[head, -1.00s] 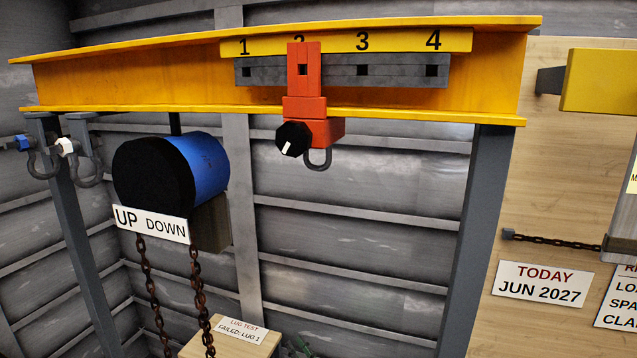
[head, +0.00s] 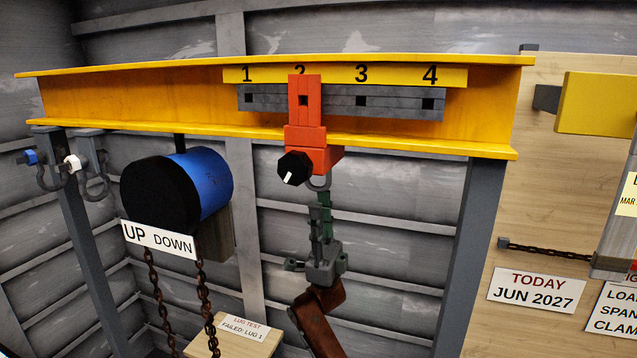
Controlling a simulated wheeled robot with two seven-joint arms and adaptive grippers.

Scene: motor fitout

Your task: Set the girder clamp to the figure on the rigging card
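The red girder clamp (head: 305,135) sits on the yellow girder (head: 150,105), its upright arm over the hole at figure 2 of the 1-to-4 scale (head: 395,76). A black knob (head: 294,168) with a white pointer mark is on its lower front, and a grey ring hangs beneath. My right gripper (head: 320,202) points upward just below the clamp, its fingertips near the ring; contact and finger gap are unclear. The rigging card (head: 612,310) is cut off at the right edge; LOAD, SPAN and CLAMP begin its lines, but the figures are out of view. My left gripper is not in view.
A blue hoist (head: 205,185) with an UP/DOWN plate (head: 158,239) and rusty chains hangs left of the clamp. Shackles (head: 95,175) hang at the far left. A grey post (head: 468,240) and a board with a TODAY JUN 2027 sign (head: 536,290) stand right.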

